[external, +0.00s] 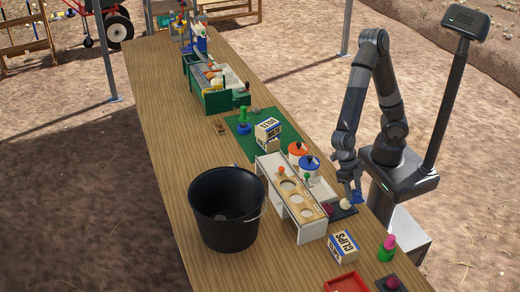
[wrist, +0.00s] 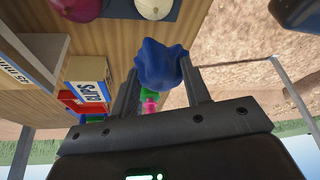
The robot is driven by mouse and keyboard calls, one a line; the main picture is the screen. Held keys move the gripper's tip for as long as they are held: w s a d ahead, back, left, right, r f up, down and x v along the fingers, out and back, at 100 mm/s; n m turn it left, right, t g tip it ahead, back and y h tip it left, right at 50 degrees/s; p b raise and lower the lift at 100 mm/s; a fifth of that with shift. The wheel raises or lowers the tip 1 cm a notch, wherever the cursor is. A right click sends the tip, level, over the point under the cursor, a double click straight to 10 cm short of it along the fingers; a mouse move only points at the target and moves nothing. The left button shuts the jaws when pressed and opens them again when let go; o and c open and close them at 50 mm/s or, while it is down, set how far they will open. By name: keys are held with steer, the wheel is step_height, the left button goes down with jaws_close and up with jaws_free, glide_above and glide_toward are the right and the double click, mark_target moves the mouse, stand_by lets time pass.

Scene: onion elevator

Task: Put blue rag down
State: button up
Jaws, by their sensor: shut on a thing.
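My gripper (external: 350,190) is shut on the blue rag (wrist: 160,66), which is bunched between the two fingers in the wrist view. In the external view the blue rag (external: 356,196) is a small blue patch at my gripper, near the right edge of the table. It appears held above the table edge, beside a dark mat (external: 347,212) with a white onion (external: 345,204) and a dark red onion (external: 330,209). The wrist view also shows the two onions at its top.
A white rack with round holes (external: 290,186) stands left of the mat. A black bucket (external: 226,208) is farther left. A CLIPS box (external: 343,246), a red tray (external: 346,283) and a green and pink item (external: 388,246) are nearer the camera. Bare wood lies left of the green mat.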

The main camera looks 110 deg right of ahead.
steer(key=a+f, duration=0.1)
steer(key=a, duration=0.2)
steer(key=a+f, duration=0.2)
steer(key=a, duration=0.1)
steer(key=s+a+f, duration=0.1)
steer(key=a+f, duration=0.1)
steer(key=shift+a+f, duration=0.15)
steer(key=shift+a, duration=0.25)
steer(key=shift+f, duration=2)
steer(key=shift+f, duration=0.15)
steer(key=o, duration=1)
steer(key=v, duration=1.2)
steer(key=shift+r, duration=0.2)
